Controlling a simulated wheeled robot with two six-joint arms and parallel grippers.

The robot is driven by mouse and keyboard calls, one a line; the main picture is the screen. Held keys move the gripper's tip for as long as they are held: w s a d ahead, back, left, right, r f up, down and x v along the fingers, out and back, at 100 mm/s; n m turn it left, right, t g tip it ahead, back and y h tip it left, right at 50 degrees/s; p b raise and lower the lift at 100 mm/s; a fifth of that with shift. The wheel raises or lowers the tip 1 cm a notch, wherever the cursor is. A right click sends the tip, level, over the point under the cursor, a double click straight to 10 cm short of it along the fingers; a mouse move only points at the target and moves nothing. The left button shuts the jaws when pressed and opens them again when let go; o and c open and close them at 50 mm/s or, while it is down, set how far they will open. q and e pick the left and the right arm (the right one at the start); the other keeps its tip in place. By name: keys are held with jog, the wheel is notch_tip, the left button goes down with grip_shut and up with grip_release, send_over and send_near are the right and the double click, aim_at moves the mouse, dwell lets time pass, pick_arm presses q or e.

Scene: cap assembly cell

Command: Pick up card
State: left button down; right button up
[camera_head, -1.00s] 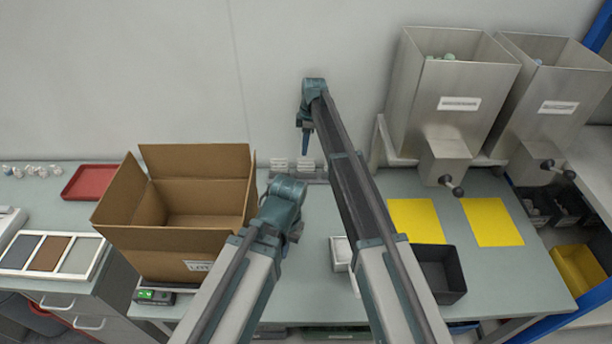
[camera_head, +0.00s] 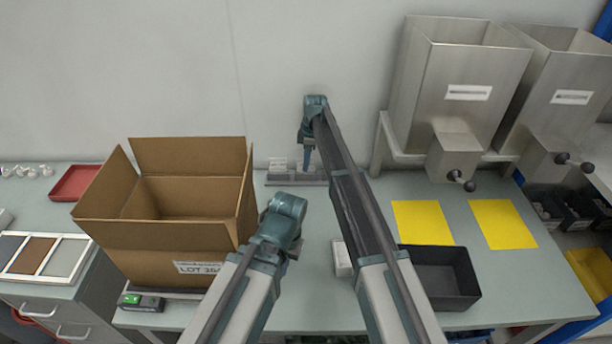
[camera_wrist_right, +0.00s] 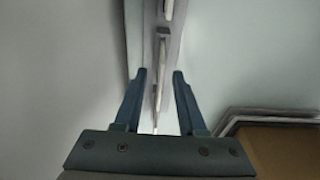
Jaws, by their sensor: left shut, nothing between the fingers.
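White cards (camera_head: 278,164) stand in a small grey rack (camera_head: 290,181) at the back of the table, by the wall. My right gripper (camera_head: 308,168) points down at the right part of this rack. In the right wrist view my right gripper (camera_wrist_right: 160,75) is open, and a thin pale card edge (camera_wrist_right: 158,80) shows between and beyond its fingers. I cannot tell whether a finger touches it. My left gripper (camera_head: 291,250) is shut and empty, low over the table to the right of the cardboard box; its fingertips are mostly hidden.
An open cardboard box (camera_head: 150,250) stands left on the table. A black bin (camera_head: 455,285), a white box (camera_head: 341,258) and yellow sheets (camera_head: 422,222) lie right. Steel hoppers (camera_head: 450,90) stand at the back right. A red tray (camera_head: 75,183) is far left.

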jog(key=shift+c, duration=0.2)
grip_shut()
pick_arm(q)
jog(key=shift+r+p, duration=0.1)
jog(key=shift+p, duration=0.2)
pick_arm(e)
jog(key=shift+r, duration=0.1)
